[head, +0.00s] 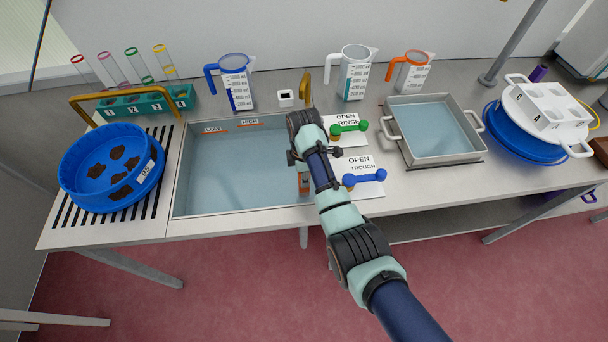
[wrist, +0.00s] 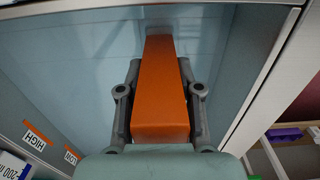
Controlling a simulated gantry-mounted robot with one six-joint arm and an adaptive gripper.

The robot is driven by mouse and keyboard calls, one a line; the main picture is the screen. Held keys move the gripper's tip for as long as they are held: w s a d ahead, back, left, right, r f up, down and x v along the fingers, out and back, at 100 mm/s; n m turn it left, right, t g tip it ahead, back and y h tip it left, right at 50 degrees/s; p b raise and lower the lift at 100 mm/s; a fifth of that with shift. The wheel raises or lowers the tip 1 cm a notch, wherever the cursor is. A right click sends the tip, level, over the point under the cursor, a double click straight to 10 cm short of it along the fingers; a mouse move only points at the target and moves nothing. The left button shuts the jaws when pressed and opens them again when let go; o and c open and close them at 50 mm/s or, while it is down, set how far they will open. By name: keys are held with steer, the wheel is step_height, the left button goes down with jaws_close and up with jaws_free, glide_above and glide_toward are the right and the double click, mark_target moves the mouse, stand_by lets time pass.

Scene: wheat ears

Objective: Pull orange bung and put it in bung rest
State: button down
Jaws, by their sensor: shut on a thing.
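The orange bung (wrist: 160,100) is a long upright block in the wrist view, between the two grey fingers of my gripper (wrist: 158,78). My gripper is shut on it. In the head view my gripper (head: 303,168) is over the right end of the water-filled sink (head: 177,190), and a small piece of the bung (head: 304,183) shows below it. My arm hides the rest. I cannot tell whether the bung's lower end is in the drain or clear of it. No bung rest can be clearly made out; a small white block with a dark top (head: 285,98) stands behind the sink.
Green (head: 349,127) and blue (head: 366,178) tap levers are close right of my gripper. A blue sieve (head: 110,168) is on the left drainer. Measuring jugs (head: 236,85) and a tube rack (head: 146,103) stand behind. A metal tray of water (head: 433,128) is right.

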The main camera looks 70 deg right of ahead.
steer(key=shift+r+p, duration=0.5)
steer(key=shift+p, duration=0.1)
steer(key=c, duration=1.5)
jaws_free()
jaws_close()
